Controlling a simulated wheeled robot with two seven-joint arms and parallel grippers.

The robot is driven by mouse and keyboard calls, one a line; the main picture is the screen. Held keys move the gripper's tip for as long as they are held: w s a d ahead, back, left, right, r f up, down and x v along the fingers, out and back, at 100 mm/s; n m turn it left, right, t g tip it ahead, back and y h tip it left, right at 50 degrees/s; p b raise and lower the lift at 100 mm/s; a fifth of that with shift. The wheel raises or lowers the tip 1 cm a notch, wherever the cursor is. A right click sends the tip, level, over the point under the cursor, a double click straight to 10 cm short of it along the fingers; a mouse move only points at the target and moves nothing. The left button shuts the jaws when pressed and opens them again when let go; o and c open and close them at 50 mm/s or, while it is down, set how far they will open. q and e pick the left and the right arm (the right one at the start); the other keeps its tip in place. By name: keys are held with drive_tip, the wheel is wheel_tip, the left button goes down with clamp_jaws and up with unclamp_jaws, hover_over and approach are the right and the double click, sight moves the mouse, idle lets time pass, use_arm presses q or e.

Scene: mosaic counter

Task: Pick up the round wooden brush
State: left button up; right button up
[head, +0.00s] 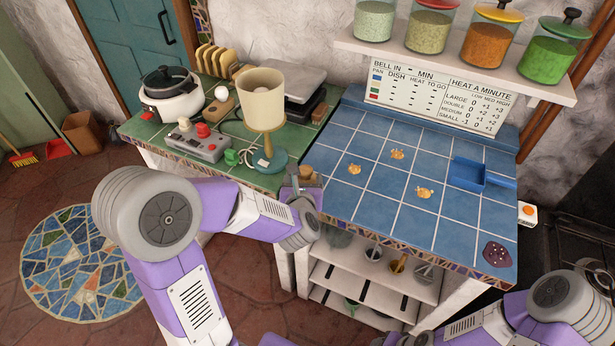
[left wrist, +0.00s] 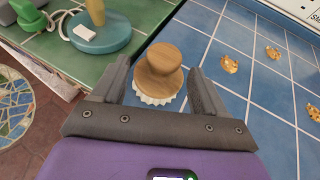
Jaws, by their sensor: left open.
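The round wooden brush (left wrist: 158,70) has a knob on top and pale bristles below. It stands upright on the blue tiles near the counter's left edge. In the head view the brush (head: 307,172) is small and partly hidden by my left gripper (head: 306,186). In the left wrist view my left gripper (left wrist: 159,85) is open and empty. Its two fingers point toward the brush, one on each side in the picture. I cannot tell whether either finger touches it. My right arm shows at the lower right of the head view, but its gripper does not.
A lamp (head: 262,105) with a teal base stands left of the brush on green tiles. Crumbs (head: 397,154) and a blue dustpan (head: 468,172) lie to the right, with bare blue tiles between.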

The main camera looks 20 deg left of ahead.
sight(305, 171)
use_arm(q)
drive_tip(key=x, duration=0.5)
drive_tip(key=shift+w, duration=0.35)
drive_tip(key=c, duration=1.1)
wheel_tip(305, 171, up, 10)
drive_tip(key=p, duration=0.3)
drive_tip(key=shift+r, duration=0.1)
drive_tip(key=o, duration=0.5)
drive_tip(key=c, duration=0.3)
wheel_tip(305, 171, up, 7)
drive_tip(key=p, duration=0.4)
drive_tip(key=shift+p, duration=0.3)
